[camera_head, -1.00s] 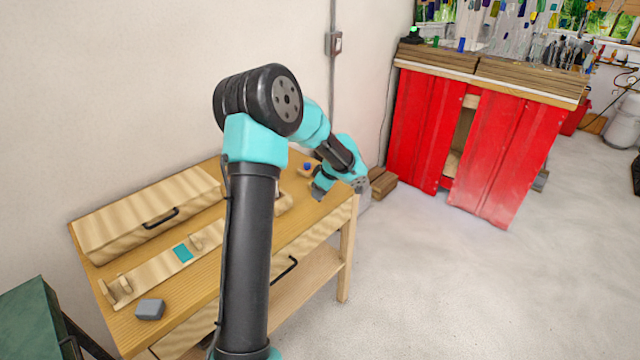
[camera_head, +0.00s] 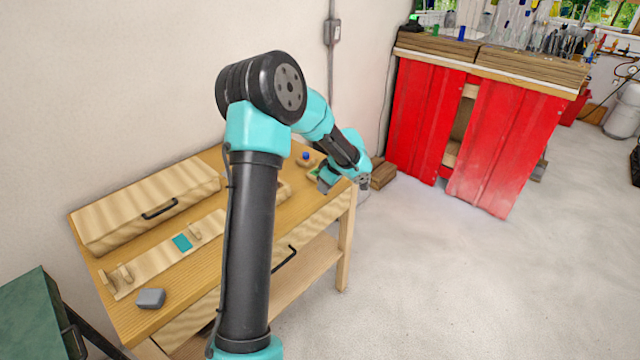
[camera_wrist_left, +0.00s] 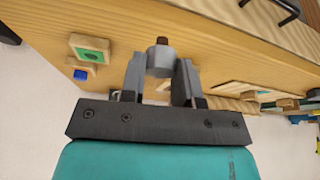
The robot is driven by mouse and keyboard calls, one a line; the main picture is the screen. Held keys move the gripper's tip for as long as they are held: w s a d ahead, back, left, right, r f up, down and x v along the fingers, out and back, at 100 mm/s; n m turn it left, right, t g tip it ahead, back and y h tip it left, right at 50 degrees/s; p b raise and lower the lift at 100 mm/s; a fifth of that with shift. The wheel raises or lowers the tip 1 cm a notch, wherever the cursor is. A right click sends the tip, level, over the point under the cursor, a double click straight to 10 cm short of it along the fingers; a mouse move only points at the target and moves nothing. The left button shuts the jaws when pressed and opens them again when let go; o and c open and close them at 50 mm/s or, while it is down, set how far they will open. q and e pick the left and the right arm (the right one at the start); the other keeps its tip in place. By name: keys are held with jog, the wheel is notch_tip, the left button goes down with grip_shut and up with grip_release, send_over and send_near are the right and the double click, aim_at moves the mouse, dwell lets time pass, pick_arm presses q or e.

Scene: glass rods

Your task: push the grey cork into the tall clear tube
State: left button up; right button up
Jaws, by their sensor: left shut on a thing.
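My left gripper (camera_head: 325,184) is over the far right end of the wooden bench. In the left wrist view its fingers (camera_wrist_left: 160,72) are shut on a short grey cylinder (camera_wrist_left: 160,57), likely the grey cork, with a small brown piece at its far end. Whether the brown piece is part of it I cannot tell. In the head view the held thing is hidden by the gripper. I cannot make out the tall clear tube in either view. My right gripper is not in view.
The bench (camera_head: 110,258) carries a wooden case (camera_head: 150,205), a wooden rack (camera_head: 165,262) with a teal square, and a grey block (camera_head: 150,298). A blue-topped piece (camera_head: 305,156) stands near the gripper. A green-topped wooden block (camera_wrist_left: 90,48) shows in the wrist view.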

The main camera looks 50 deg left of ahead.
pick_arm(q)
jog(key=w+d+f+m+t+h, duration=0.1)
jog(key=w+d+f+m+t, duration=0.3)
jog(key=w+d+m, duration=0.65)
jog(key=w+d+f+m+t+h, duration=0.15)
jog(key=w+d+f+m, duration=0.5)
jog(key=d, duration=0.65)
jog(key=s+a+r+n+g+y, duration=0.15)
jog(key=a+r+n, duration=0.75)
jog(key=a+r, duration=1.4)
jog(key=s+a+r+n+g, duration=0.1)
jog(key=s+a+r+n, duration=0.2)
jog(key=s+a+r, duration=0.2)
jog(key=s+a+r+n+g, duration=0.2)
jog(key=s+a+r, duration=0.3)
jog(key=s+r, duration=0.5)
jog(key=s+a+r+n+g, duration=0.1)
jog(key=s+a+r+n, duration=0.3)
jog(key=s+r, duration=0.4)
jog(key=shift+s+a+y, duration=0.4)
jog(key=shift+s+a, duration=0.3)
jog(key=shift+s, duration=0.4)
jog(key=shift+f, duration=0.15)
jog(key=shift+f, duration=2.8)
